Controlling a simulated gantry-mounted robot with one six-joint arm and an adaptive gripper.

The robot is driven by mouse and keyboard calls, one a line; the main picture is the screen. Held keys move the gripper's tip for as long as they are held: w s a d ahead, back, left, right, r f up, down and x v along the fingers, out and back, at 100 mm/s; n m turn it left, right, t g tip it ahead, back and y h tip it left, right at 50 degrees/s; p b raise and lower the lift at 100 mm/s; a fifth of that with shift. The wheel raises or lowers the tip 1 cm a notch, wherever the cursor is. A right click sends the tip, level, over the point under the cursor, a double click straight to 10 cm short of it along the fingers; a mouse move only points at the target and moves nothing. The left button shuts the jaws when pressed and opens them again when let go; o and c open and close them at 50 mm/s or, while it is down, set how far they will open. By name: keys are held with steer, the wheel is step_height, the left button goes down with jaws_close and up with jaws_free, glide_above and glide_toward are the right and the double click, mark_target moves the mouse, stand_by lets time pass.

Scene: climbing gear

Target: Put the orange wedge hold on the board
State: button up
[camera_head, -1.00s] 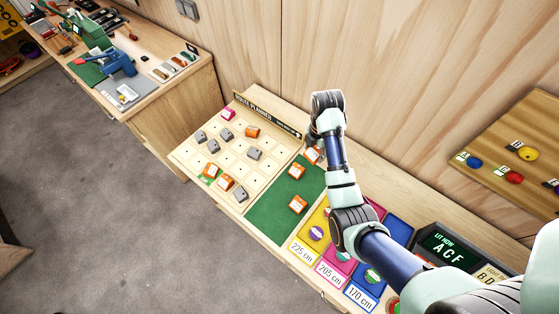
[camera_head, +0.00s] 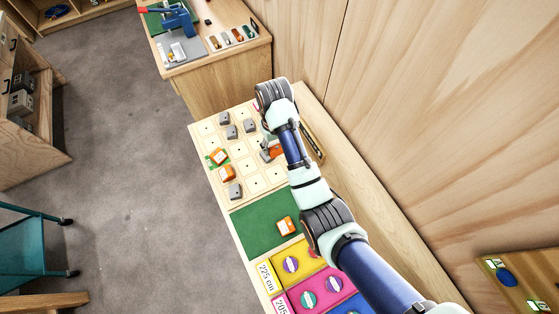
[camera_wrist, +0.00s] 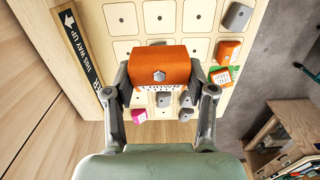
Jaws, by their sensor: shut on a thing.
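The wrist view shows empty square cells on the board (camera_wrist: 121,18) above and beside the held hold. The cells directly behind it are hidden. I cannot tell if it touches the board.
Other orange holds (camera_head: 219,156) and grey holds (camera_head: 235,191) sit on the board. A pink hold (camera_wrist: 138,115) is near one edge. One orange hold (camera_head: 286,226) lies on the green mat (camera_head: 252,229). A black sign strip (camera_wrist: 79,43) runs along the board's side.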

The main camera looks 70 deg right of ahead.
steer(key=b, duration=0.6)
glide_above(276, 175)
step_height(276, 175, down, 15)
steer(key=shift+f, duration=0.1)
steer(key=shift+f+b, duration=0.45)
steer(key=shift+f, duration=1.8)
steer(key=shift+f, duration=0.1)
steer(key=o, duration=1.2)
steer(key=shift+c, duration=0.2)
step_height(276, 175, up, 12)
steer(key=p, duration=0.2)
